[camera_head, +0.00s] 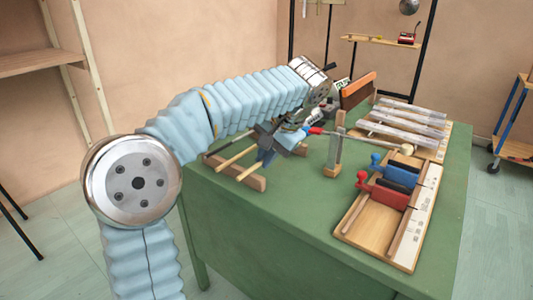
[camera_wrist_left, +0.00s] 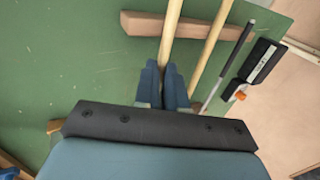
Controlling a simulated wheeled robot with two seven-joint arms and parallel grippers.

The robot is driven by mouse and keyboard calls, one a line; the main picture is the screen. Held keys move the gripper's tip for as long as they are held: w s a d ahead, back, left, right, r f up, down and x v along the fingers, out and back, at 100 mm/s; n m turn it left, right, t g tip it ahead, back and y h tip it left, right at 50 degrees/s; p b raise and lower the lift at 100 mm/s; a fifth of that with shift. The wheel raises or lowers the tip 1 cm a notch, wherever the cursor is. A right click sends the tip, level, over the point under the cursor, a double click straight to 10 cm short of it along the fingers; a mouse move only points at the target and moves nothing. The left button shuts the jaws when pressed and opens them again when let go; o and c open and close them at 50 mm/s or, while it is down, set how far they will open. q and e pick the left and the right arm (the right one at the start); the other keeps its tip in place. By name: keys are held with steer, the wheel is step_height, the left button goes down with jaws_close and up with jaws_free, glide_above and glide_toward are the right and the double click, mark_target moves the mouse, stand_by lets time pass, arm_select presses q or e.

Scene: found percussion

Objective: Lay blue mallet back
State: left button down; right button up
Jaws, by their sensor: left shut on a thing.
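My left gripper (camera_head: 268,155) reaches over the left part of the green table. In the left wrist view its blue fingers (camera_wrist_left: 165,70) are shut on a pale wooden mallet stick (camera_wrist_left: 172,30). That stick crosses a wooden rest bar (camera_wrist_left: 143,24); a second pale stick (camera_wrist_left: 212,42) lies beside it over the same bar. In the head view the stick ends stick out left of my gripper above the rest bar (camera_head: 250,182). My right gripper is not in view.
A black labelled box (camera_wrist_left: 262,62) and thin rod (camera_wrist_left: 228,65) are close right of my fingers.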

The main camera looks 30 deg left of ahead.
arm_select(q)
steer(key=shift+f, duration=0.25)
stand_by(0.5)
steer(key=c, duration=1.1)
jaws_free()
steer(key=p+v, duration=0.3)
steer(key=v, duration=1)
steer(key=shift+d+r, duration=0.2)
steer(key=shift+r, duration=0.1)
steer(key=shift+s, duration=0.1)
